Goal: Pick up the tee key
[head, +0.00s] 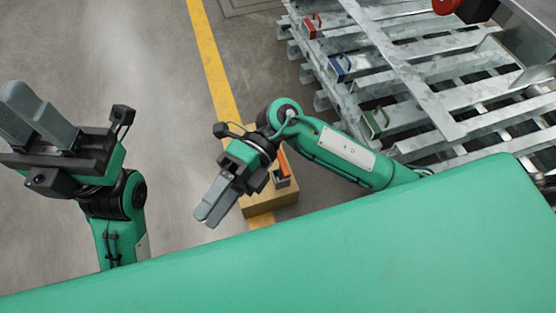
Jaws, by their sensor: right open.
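I cannot make out the tee key for certain. An orange bar with a dark and metallic part (282,168) lies on a tan box (287,199) on the floor, partly hidden by my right arm. My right gripper (212,206) is open and points down to the left, over the left side of the box. I see nothing between its fingers. My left gripper (35,118) is at the far left, away from the box. Its two grey fingers point up and left, and their gap is unclear.
A galvanised slatted frame (425,95) fills the upper right, with red (312,25), blue (341,67) and green (376,122) handled parts along its left side. A yellow floor line (212,65) runs towards the box. The grey floor between my arms is clear.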

